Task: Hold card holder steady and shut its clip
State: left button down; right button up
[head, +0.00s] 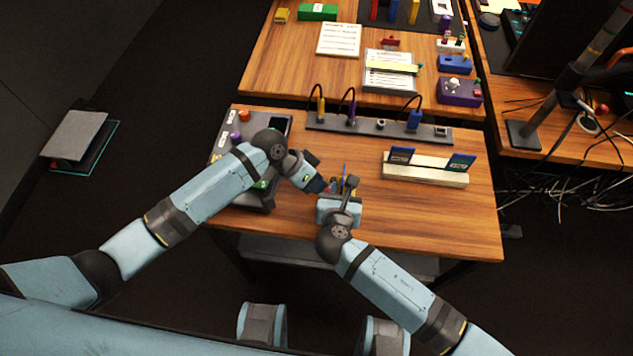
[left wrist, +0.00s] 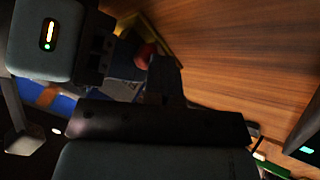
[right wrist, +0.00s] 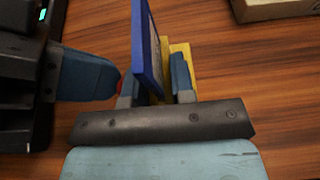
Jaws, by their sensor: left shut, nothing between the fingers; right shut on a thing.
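The card holder, a small yellow piece with a blue upright panel, shows in the right wrist view (right wrist: 181,48) and partly in the head view (head: 336,184). My right gripper (right wrist: 157,88) is shut on it, close over the wooden table. A small red part, perhaps the clip, shows at its left side in the right wrist view and in the left wrist view (left wrist: 145,54). My left gripper (head: 318,185) is shut and empty, its tip beside the holder's left side and close to the red part. Whether it touches, and how the clip stands, I cannot tell.
A cream rack (head: 425,174) with two blue cards stands to the right. A dark strip (head: 335,124) with several plugs lies behind. A dark panel (head: 283,136) with coloured knobs lies under my left arm. The table's front right is clear.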

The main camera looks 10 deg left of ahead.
pick_arm(q)
jog(key=shift+s+d, duration=0.35)
jog(key=shift+d, duration=0.2)
pick_arm(e)
jog(key=shift+s+a+r, duration=0.1)
jog(key=shift+a+r, duration=0.05)
jog(key=shift+a, duration=0.25)
pick_arm(q)
jog(key=shift+w, duration=0.45)
jog(key=shift+w+d, duration=0.1)
jog(key=shift+w, duration=0.3)
jog(key=shift+w+a, duration=0.35)
jog(key=shift+a, duration=0.1)
jog(key=w+a, duration=0.2)
jog(key=shift+a, duration=0.3)
pick_arm(e)
jog(key=shift+d, duration=0.1)
pick_arm(q)
jog(key=v, duration=1)
jog(key=shift+a, duration=0.25)
pick_arm(e)
jog(key=shift+d, duration=0.2)
pick_arm(q)
jog(key=shift+w+f, duration=0.1)
jog(key=shift+f, duration=0.05)
